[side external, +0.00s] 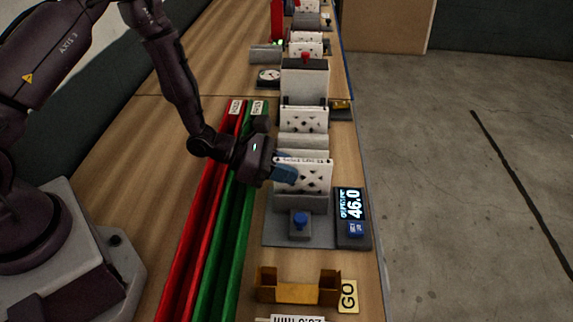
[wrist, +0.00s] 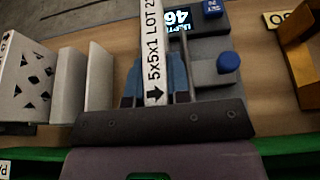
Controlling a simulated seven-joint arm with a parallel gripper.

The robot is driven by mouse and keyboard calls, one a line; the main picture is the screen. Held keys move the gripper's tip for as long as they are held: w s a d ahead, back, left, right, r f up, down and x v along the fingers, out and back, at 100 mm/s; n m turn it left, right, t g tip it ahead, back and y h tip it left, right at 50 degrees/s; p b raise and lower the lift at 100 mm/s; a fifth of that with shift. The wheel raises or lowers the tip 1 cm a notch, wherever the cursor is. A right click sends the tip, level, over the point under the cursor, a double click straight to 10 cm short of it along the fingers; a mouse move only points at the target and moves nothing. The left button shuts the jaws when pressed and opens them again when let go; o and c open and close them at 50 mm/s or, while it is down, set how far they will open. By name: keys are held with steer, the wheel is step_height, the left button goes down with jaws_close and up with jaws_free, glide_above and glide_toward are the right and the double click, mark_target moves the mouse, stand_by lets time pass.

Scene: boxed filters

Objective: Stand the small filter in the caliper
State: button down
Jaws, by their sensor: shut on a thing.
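The small filter (side external: 306,178) is a thin white panel with dark diamond-shaped holes. It is upright, and its top edge, printed "5x5x1 LOT", shows in the wrist view (wrist: 155,40). My gripper (side external: 285,172) has blue fingers shut on the filter; they also show on both sides of it in the wrist view (wrist: 155,82). The caliper (side external: 300,205) is a grey fixture with a blue knob (side external: 300,221) and a display (side external: 352,204) reading 46.0. The filter stands behind the caliper's front wall, which hides its lower edge. I cannot tell whether it touches the base.
A yellow GO gauge (side external: 298,290) stands in front of the caliper. Red (side external: 206,205) and green (side external: 228,215) rails run along its left. Behind it are light plates, another holed panel (side external: 303,120) and a red-knobbed fixture (side external: 305,80). The table's right edge is close.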

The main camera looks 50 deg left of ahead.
steer(key=shift+f, duration=0.25)
steer(key=c, duration=1)
jaws_free()
